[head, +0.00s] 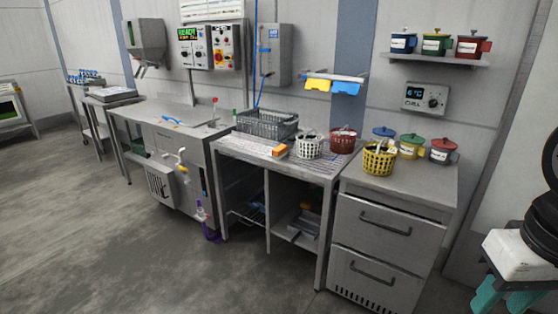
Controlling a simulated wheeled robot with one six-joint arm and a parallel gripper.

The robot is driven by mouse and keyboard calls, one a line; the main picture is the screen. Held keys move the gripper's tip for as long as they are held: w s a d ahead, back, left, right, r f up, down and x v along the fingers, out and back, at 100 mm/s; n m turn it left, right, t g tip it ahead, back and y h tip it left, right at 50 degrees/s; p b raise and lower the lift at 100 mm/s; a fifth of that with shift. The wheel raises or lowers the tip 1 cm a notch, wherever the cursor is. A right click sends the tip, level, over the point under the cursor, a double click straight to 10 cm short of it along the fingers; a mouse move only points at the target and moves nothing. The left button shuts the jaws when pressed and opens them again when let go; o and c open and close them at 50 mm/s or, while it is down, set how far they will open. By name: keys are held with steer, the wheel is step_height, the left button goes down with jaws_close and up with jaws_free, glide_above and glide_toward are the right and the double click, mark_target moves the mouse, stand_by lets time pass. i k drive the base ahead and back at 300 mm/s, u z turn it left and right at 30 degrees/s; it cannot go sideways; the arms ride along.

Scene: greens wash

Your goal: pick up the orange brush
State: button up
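A small orange item (279,150), which looks like the orange brush, lies on the steel counter (240,148) in the middle of the head view. It is between the grey wire basket and the white basket. Its bristles are too small to make out. My gripper (504,299) is at the lower right corner, far from the brush and to the right of the drawer cabinet. Its two teal fingers point down and stand apart, with nothing visible between them. The finger ends are close to the picture's bottom edge.
A grey wire basket (267,125), a white basket (309,147) and a dark red basket (343,140) stand around the brush. A yellow basket (379,159) and lidded pots (411,147) stand on the drawer cabinet (387,235). The floor (130,240) in front is clear.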

mark_target(280, 151)
steer(key=u, duration=1.3)
steer(key=i, duration=2.25)
steer(key=z, duration=0.7)
steer(key=i, duration=0.65)
steer(key=z, duration=1.25)
steer(key=i, duration=0.35)
steer(key=z, duration=0.3)
